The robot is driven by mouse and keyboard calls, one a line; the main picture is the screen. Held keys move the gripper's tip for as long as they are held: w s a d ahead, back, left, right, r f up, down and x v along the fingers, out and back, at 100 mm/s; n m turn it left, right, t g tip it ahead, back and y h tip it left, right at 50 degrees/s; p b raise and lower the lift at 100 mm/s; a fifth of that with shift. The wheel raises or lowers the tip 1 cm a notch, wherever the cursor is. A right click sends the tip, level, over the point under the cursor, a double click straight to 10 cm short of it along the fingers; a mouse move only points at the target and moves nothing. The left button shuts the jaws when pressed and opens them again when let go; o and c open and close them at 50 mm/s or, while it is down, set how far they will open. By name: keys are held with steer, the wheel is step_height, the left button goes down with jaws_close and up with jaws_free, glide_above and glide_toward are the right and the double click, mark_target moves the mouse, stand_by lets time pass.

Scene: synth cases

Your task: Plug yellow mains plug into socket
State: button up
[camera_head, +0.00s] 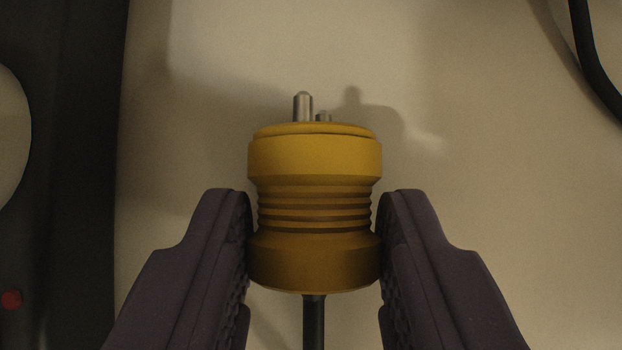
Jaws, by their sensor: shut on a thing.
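The yellow mains plug (314,160) is in the middle of the head camera view. It has a ribbed waist and two metal pins at its top end, pointing away from me. A dark cable runs from its near end to the bottom of the picture. My gripper (314,225) is shut on the plug, with one dark finger on each side of its lower body. The pins are clear of any socket in this view. No socket that I can be sure of is in sight.
A pale surface (480,180) lies behind the plug, with the plug's shadow on it. A dark panel (80,170) with a rounded pale area and a small red dot (11,299) stands along the left edge. A black cable (588,60) curves at the top right.

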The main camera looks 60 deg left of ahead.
steer(key=shift+r+p, duration=2.85)
steer(key=shift+p, duration=0.05)
steer(key=shift+f, duration=0.1)
